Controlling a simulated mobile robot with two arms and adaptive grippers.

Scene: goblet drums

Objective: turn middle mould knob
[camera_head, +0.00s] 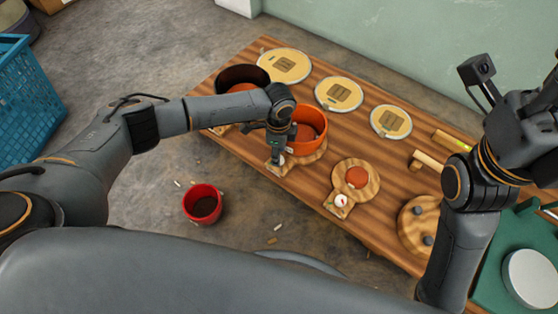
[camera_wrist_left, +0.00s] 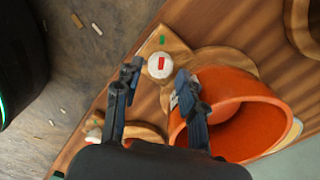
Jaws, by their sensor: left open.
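The middle mould is an orange pot (camera_head: 309,127) on a wooden base near the middle of the table; in the left wrist view the pot (camera_wrist_left: 245,112) lies at the right. Its knob (camera_wrist_left: 160,65) is a white disc with a red mark, on the base's tab. In the head view my left gripper (camera_head: 277,155) is over that tab and partly hides the knob (camera_head: 281,160). In the wrist view the left gripper (camera_wrist_left: 154,80) is open, its fingers on either side of the knob's line; contact cannot be told. My right arm is folded at the right, its gripper (camera_head: 482,75) only partly clear.
Another base with an orange disc (camera_head: 357,177) and a knob (camera_head: 341,200) is on the right. Round yellow lids (camera_head: 339,93) line the back. A red bucket (camera_head: 203,204) stands on the floor in front.

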